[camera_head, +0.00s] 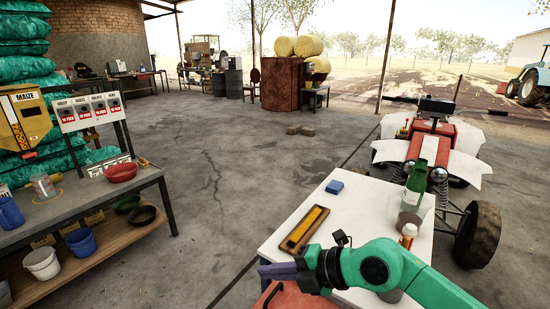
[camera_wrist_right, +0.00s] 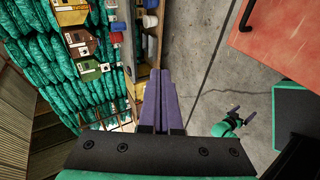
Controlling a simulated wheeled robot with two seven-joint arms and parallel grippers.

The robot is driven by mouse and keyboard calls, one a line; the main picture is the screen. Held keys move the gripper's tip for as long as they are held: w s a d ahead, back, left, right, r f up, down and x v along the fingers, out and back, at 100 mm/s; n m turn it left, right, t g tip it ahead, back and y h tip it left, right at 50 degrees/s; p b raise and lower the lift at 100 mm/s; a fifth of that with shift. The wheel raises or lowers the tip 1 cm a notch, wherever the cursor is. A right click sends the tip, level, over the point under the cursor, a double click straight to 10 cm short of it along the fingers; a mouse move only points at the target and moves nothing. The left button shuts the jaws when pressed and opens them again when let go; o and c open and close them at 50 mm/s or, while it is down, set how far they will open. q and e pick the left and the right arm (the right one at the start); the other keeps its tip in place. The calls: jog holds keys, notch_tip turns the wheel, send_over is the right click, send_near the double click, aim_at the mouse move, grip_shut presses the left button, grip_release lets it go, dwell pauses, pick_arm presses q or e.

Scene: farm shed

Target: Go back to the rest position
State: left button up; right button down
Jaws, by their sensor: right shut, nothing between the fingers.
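My right gripper (camera_head: 280,271) reaches in from the lower right in the head view, over the near left corner of the white table. Its purple fingers are together, with nothing between them. The right wrist view also shows the shut fingers (camera_wrist_right: 160,101), pointing away from the camera. My left arm is not in the head view. In the right wrist view a small green arm ends in what looks like my left gripper (camera_wrist_right: 242,113), its two dark fingers spread apart over the concrete floor with nothing seen between them.
The white table (camera_head: 290,212) bears a blue block (camera_head: 334,187), a yellow-and-dark tray (camera_head: 304,229) and a green bottle (camera_head: 415,185). A grey bench (camera_head: 85,200) with bowls and cups stands at left. A red-and-white vehicle (camera_head: 430,145) stands behind the table. The floor between is clear.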

jog(key=s+a+r+m+t+y, duration=0.1)
jog(key=a+r+t+y, duration=0.1)
jog(key=a+r+y, duration=0.45)
jog(key=w+d+r+m+t+h, duration=0.2)
jog(key=d+r+m+t+h, duration=0.1)
jog(key=d+r+m+t, duration=0.3)
jog(key=w+d+r+m+t+h, duration=0.3)
jog(key=d+m+t, duration=0.3)
jog(key=m, duration=0.1)
jog(key=d+f+m+g+h, duration=0.3)
jog(key=d+f+m+h, duration=1)
jog(key=d+f, duration=0.3)
jog(key=s+d+f+g+y, duration=0.1)
jog(key=s+f+g+y, duration=0.1)
jog(key=s+f+g, duration=1.4)
jog(key=s+f+t, duration=0.1)
jog(key=s+f, duration=0.1)
jog(key=f, duration=1.1)
jog(key=s+f+t, duration=0.2)
jog(key=s+f, duration=0.1)
jog(key=f, duration=1.1)
jog(key=s+d+f+g, duration=0.1)
jog(key=s+d+f, duration=0.2)
jog(key=s+f, duration=1.1)
jog(key=shift+s+d+f+g, duration=0.15)
jog(key=shift+s+g, duration=0.15)
jog(key=shift+s, duration=0.95)
